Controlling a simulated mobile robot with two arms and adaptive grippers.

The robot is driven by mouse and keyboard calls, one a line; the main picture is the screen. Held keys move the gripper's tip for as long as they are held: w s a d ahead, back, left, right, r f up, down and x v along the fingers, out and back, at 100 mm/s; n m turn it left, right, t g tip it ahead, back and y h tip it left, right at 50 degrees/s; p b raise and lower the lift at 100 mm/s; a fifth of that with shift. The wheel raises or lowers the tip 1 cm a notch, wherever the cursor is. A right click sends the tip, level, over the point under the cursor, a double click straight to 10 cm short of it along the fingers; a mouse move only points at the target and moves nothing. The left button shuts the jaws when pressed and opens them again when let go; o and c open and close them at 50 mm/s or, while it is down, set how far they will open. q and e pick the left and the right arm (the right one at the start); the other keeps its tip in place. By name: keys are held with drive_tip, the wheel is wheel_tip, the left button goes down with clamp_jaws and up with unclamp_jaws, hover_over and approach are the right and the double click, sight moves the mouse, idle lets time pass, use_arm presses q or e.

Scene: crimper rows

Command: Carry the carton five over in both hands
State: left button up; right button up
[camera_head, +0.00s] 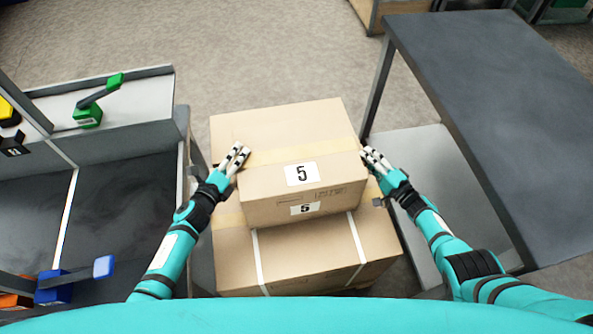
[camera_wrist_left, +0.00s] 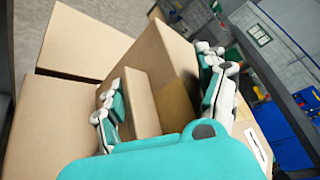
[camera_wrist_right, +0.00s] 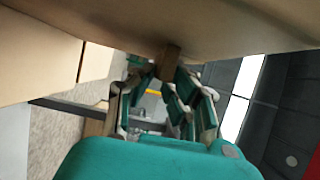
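The carton with the large "5" label (camera_head: 270,182) is a brown box with tan tape. It rests on a larger strapped carton (camera_head: 310,250), with another "5" label low on its front. My left gripper (camera_head: 235,158) is at its left side, and my right gripper (camera_head: 376,160) is at its right side. In the left wrist view the left fingers (camera_wrist_left: 160,95) are spread, with a brown cardboard piece between them. In the right wrist view the right fingers (camera_wrist_right: 165,108) are apart below a brown surface, near a small brown block. Whether either touches the carton is unclear.
A dark-topped table (camera_head: 500,110) stands at the right, with a pale lower shelf (camera_head: 415,190). At the left is a grey bench (camera_head: 120,200) with a green-handled tool (camera_head: 90,115) and a blue one (camera_head: 60,290). Carpeted floor (camera_head: 250,50) is clear beyond the cartons.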

use_arm(q)
drive_tip(key=c, duration=1)
use_arm(e)
clamp_jaws()
